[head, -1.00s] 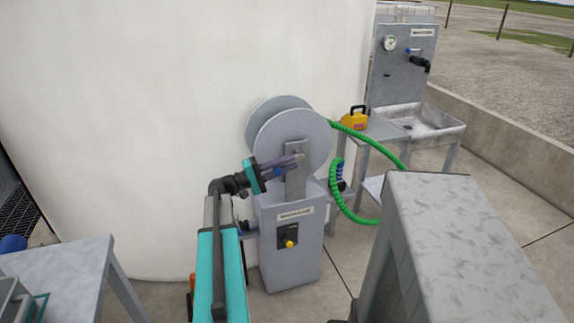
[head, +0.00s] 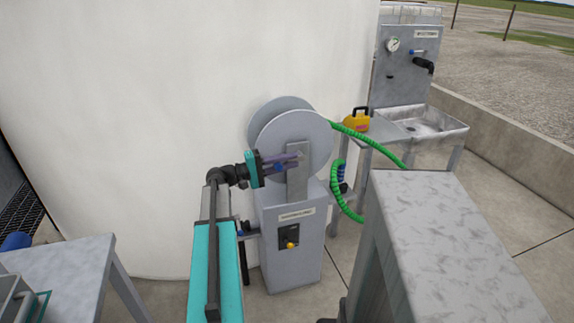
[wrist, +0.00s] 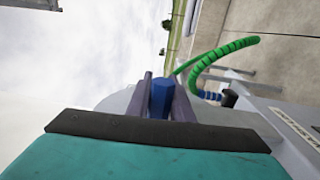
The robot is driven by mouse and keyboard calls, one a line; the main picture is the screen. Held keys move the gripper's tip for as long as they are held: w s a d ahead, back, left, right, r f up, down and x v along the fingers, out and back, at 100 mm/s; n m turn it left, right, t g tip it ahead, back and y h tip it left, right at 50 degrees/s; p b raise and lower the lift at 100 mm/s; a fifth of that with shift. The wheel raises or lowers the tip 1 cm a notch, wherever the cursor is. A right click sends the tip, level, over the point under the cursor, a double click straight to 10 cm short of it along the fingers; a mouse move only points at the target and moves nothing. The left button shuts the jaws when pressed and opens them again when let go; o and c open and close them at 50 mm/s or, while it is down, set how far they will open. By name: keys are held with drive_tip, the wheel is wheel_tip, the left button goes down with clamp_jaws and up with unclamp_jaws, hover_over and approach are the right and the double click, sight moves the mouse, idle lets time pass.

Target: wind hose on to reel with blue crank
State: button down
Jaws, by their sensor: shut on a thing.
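The grey hose reel (head: 303,138) stands on a grey cabinet in the middle of the head view. Its blue crank handle (head: 279,168) shows in front of the disc. My gripper (head: 283,162) reaches it from the left and is shut on it. In the wrist view the blue crank handle (wrist: 162,98) sits between the two dark fingers. The green hose (head: 370,140) runs from the reel to the right and hangs in a coiled loop beside the cabinet. The wrist view shows the green hose (wrist: 205,62) too.
A large grey block (head: 440,230) stands close on the right. A metal table (head: 60,268) is at lower left. A yellow case (head: 356,120) stands on a side table beside a sink (head: 430,122). A pale wall (head: 150,90) is behind the reel.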

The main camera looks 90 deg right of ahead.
drive_tip(key=shift+d+r, duration=0.1)
drive_tip(key=shift+r, duration=0.05)
drive_tip(key=c, duration=1.6)
unclamp_jaws()
drive_tip(key=shift+o, duration=0.2)
drive_tip(key=b+v, duration=0.1)
drive_tip(key=v, duration=1.2)
drive_tip(key=shift+w, duration=0.35)
